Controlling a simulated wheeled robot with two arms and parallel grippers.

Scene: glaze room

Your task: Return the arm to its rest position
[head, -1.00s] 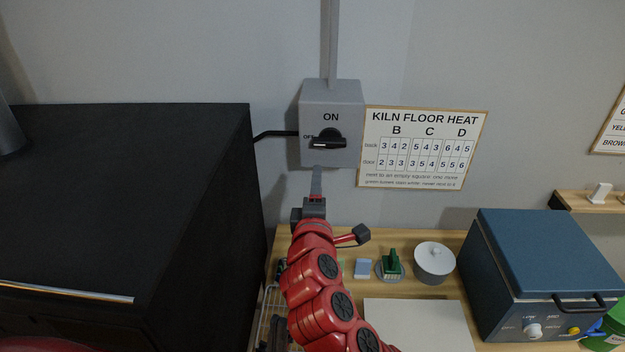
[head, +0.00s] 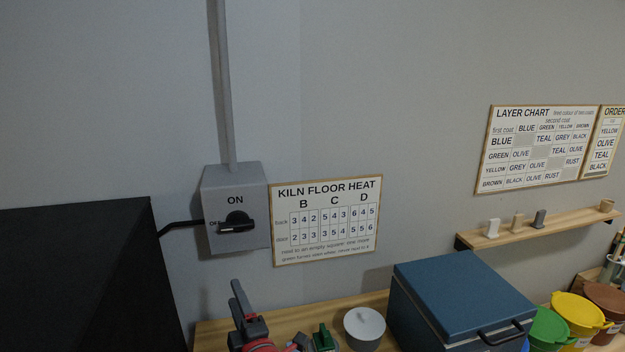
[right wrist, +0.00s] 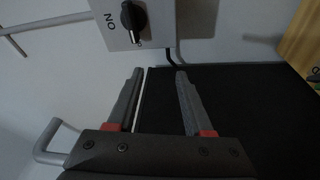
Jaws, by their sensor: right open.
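My right gripper (head: 240,295) is at the bottom of the head view, below the grey switch box (head: 254,178) and clear of it. In the right wrist view its two fingers (right wrist: 160,75) stand apart with nothing between them. The switch box also shows at the top of the right wrist view (right wrist: 112,25). My right arm is mostly below the picture. My left gripper is out of view.
A black kiln (head: 75,280) stands at the left. A wooden table (head: 290,312) holds a lidded grey pot (head: 365,326) and a blue box (head: 462,292). A shelf (head: 545,228) is on the wall, with coloured buckets (head: 578,315) below it. The wall before the switch is clear.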

